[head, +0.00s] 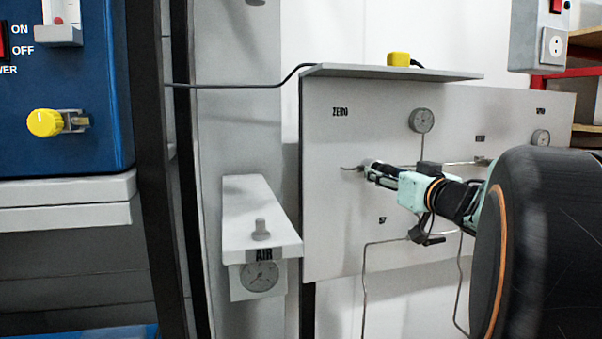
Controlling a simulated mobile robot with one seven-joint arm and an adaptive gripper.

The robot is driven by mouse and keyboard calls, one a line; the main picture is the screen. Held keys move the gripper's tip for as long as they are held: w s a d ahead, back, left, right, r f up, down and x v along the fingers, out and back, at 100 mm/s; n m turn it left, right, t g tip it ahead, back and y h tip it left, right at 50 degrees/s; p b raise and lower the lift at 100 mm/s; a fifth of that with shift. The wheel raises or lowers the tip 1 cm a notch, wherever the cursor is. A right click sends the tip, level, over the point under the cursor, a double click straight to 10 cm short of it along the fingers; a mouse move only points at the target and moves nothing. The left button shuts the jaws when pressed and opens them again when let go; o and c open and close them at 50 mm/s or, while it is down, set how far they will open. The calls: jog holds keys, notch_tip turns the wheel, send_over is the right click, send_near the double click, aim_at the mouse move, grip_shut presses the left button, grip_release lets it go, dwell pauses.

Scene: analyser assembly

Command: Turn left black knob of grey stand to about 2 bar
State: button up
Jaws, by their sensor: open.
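The grey stand (345,235) is an upright panel with labels, pipes and a round gauge (421,120) at upper middle. The needles are too small to read. My gripper (368,172) is open and reaches in from the right in front of the panel's left part, beside a short pipe end. A dark block (428,170) shows just above my wrist, below the first gauge; I cannot tell whether it is the left black knob. I cannot tell whether the gripper touches anything.
A grey bracket (240,205) marked AIR, with a grey knob (260,230) and gauge (260,276), projects left of the panel. A shelf (390,72) with a yellow item (399,59) tops it. Thin pipes run below my gripper. A blue cabinet (70,90) stands left.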

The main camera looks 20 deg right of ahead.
jog(key=c, duration=1.2)
jog(key=shift+o, duration=0.2)
jog(key=shift+r+m+p, duration=0.25)
jog(key=shift+m+p, duration=0.15)
jog(key=shift+p, duration=0.7)
jog(key=shift+m+p, duration=0.6)
jog(key=shift+p, duration=0.55)
jog(key=m+p, duration=0.2)
jog(key=p, duration=0.2)
jog(key=shift+f+m+p, duration=0.15)
jog(key=shift+m+p, duration=0.2)
jog(key=shift+m, duration=0.35)
